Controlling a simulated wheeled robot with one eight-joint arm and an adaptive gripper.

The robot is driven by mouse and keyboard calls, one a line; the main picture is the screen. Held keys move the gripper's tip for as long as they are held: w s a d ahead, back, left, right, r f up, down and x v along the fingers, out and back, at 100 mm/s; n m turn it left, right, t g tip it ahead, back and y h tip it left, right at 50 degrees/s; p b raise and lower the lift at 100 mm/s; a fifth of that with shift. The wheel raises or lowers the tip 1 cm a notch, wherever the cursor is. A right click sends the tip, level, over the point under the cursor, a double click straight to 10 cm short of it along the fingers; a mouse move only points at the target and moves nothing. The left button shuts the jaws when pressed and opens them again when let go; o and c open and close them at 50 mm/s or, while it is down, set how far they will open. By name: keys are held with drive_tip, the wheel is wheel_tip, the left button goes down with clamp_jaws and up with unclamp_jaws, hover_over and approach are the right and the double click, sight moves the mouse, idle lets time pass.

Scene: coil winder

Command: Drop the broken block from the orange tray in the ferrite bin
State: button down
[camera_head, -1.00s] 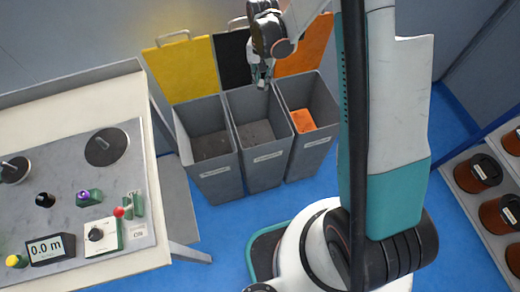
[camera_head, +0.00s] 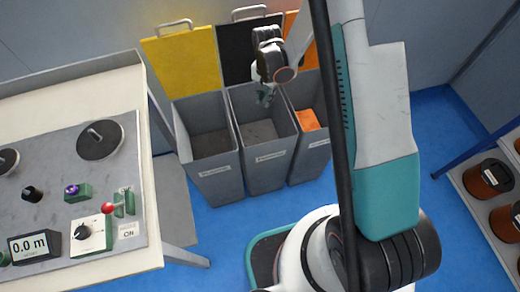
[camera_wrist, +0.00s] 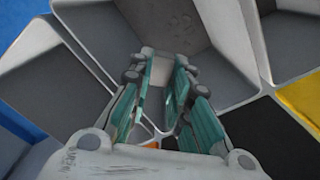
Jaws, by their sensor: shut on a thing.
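My gripper (camera_head: 265,97) points down over the middle grey bin (camera_head: 266,158), near its back part. In the wrist view its teal fingers (camera_wrist: 160,85) are shut on a small pale grey piece (camera_wrist: 158,66), largely hidden between them; I take it for the broken block. The middle bin's dark inside (camera_wrist: 190,30) lies beyond the fingertips. The bin labels are too small to read, so I cannot tell by text which is the ferrite bin. The orange tray is not recognisable in view.
A bin with a yellow lid (camera_head: 182,62) stands left of the middle bin, whose lid is black (camera_head: 243,62). The right bin (camera_head: 312,158) holds an orange thing (camera_head: 306,120). A control bench (camera_head: 75,170) is at left, a shelf with spools (camera_head: 487,178) at right.

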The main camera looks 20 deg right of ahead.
drive_tip(key=shift+f, duration=0.1)
drive_tip(key=c, duration=1.4)
unclamp_jaws()
wheel_tip(320, 180, up, 12)
